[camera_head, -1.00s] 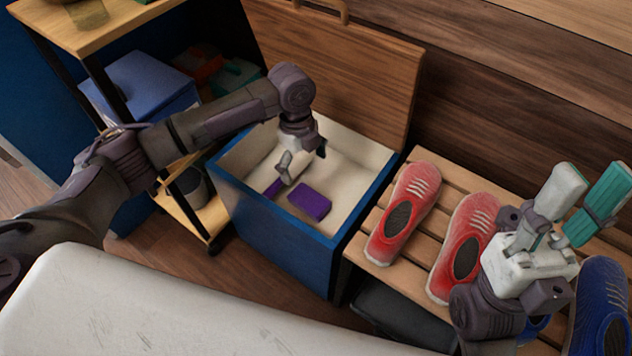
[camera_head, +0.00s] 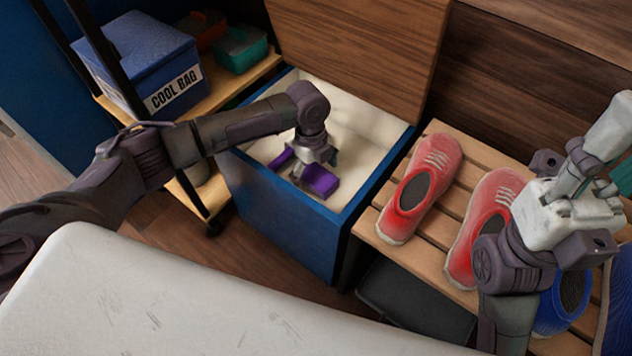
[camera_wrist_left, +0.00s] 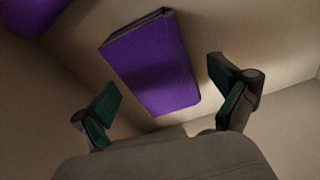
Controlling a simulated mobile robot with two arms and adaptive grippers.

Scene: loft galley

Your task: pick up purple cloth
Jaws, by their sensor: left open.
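A purple folded cloth (camera_head: 321,181) lies on the pale floor of an open blue box (camera_head: 285,222). In the left wrist view the cloth (camera_wrist_left: 152,65) appears as a flat rectangle with a dark layered edge. My left gripper (camera_head: 312,172) is inside the box, over the cloth and partly covering it. In the left wrist view its open fingers (camera_wrist_left: 164,80) stand on either side of the cloth, with gaps visible. A second purple piece (camera_head: 282,158) lies to the left and also shows in the wrist view's upper left corner (camera_wrist_left: 30,14). My right gripper (camera_head: 606,150) is open and empty at the right edge.
The box's wooden lid (camera_head: 365,50) stands raised behind it. A slatted bench (camera_head: 450,205) with red shoes (camera_head: 425,190) and a blue shoe (camera_head: 562,305) is to the right. A shelf at left holds a blue cool bag (camera_head: 150,65) and a teal container (camera_head: 242,50).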

